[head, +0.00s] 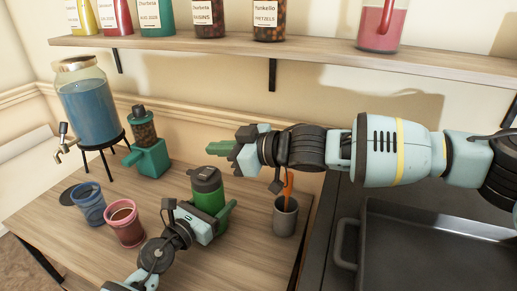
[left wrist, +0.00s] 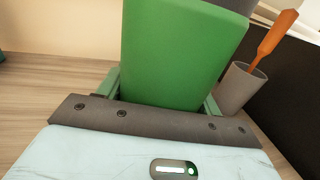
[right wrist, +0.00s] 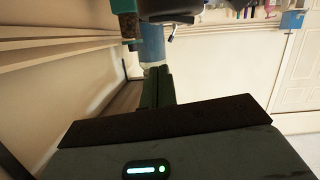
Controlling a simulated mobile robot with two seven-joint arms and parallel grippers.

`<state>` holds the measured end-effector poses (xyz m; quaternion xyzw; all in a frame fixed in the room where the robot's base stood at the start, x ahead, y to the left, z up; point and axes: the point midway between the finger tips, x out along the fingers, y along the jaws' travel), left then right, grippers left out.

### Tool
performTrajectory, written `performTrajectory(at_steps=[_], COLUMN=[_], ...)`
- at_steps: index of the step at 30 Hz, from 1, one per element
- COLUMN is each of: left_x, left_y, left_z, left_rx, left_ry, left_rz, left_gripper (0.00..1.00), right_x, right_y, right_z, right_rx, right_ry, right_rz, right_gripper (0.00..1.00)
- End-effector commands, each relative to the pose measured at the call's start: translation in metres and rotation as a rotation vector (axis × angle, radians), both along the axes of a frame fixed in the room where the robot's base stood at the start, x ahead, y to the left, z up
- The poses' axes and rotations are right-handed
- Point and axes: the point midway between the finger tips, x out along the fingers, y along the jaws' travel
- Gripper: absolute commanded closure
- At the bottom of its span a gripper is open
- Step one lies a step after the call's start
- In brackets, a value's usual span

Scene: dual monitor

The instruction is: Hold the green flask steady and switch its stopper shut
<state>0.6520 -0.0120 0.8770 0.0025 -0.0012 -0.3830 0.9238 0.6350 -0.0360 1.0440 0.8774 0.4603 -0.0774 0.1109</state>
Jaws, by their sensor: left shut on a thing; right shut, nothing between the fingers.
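The green flask (head: 209,201) stands upright on the wooden table, with a dark stopper (head: 205,176) on top. My left gripper (head: 214,221) is shut around the flask's body from the front; one finger shows along its right side. In the left wrist view the flask (left wrist: 180,55) fills the space between the fingers. Whether the stopper's switch is open or closed is too small to tell. My right gripper (head: 222,148) is shut and empty, above and slightly right of the stopper, pointing left and apart from it. Its closed fingers (right wrist: 157,88) show in the right wrist view.
A grey cup (head: 285,218) with an orange utensil stands right of the flask. A pink cup (head: 125,230), a blue cup (head: 90,207), a green grinder (head: 148,157) and a blue drink dispenser (head: 90,108) stand left. A shelf (head: 300,47) runs above; a dark pan (head: 430,255) lies right.

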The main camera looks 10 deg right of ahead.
Motion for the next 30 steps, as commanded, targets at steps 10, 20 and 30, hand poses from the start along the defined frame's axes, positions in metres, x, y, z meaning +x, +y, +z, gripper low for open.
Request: performTrajectory(at_steps=[10,20,30], left_x=[0.0,0.0,0.0], left_y=[0.0,0.0,0.0], left_z=[-0.001,-0.001,-0.001], left_rx=[0.001,0.001,0.001], left_ry=[0.001,0.001,0.001], left_rz=[-0.001,-0.001,0.0], left_gripper=[0.74,0.74,0.74], right_x=[-0.037,-0.051,-0.051], right_y=[-0.061,-0.081,-0.082], right_z=[0.017,0.022,0.022], right_rx=[0.0,0.0,0.001], right_ry=[-0.002,0.0,0.001], right_rz=[-0.003,0.0,0.0], right_gripper=[1.0,1.0,1.0])
